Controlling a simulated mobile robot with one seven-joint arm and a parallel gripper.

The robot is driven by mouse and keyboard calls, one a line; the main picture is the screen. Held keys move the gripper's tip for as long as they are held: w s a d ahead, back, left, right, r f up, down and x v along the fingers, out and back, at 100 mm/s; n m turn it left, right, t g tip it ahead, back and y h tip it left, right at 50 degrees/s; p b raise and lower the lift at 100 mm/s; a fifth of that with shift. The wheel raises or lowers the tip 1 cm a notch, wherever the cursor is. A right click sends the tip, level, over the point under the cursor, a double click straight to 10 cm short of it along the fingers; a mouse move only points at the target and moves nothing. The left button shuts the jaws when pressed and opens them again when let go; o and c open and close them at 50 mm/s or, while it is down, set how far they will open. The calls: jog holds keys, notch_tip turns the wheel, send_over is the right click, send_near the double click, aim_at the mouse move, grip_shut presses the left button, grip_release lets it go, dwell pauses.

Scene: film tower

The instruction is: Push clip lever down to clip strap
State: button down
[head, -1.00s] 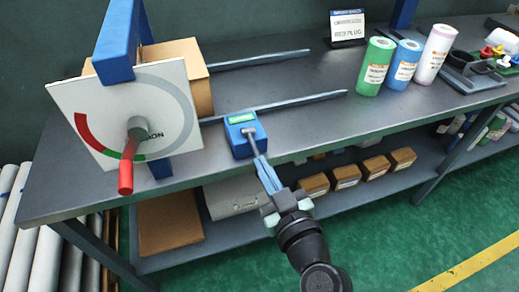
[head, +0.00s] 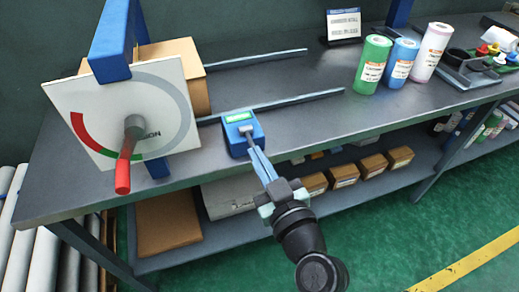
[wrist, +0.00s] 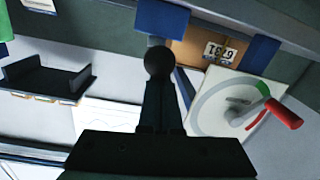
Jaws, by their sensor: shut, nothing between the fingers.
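A small blue clip box (head: 236,142) with a green label stands at the bench's front edge. I cannot make out a strap at the clip.
A white dial panel (head: 88,107) with a red crank handle (head: 123,172) stands left of the clip. Green (head: 372,64), blue (head: 402,62) and pink rolls stand at the right. Small brown boxes (head: 372,166) sit on the lower shelf.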

jog(key=r, duration=0.2)
jog(key=p, duration=0.1)
jog(key=shift+w+a+r, duration=0.35)
jog(key=shift+w+r, duration=0.05)
jog(key=b+v, duration=0.2)
jog(key=v, duration=0.8)
jog(key=shift+f, duration=0.2)
jog(key=shift+s, duration=0.1)
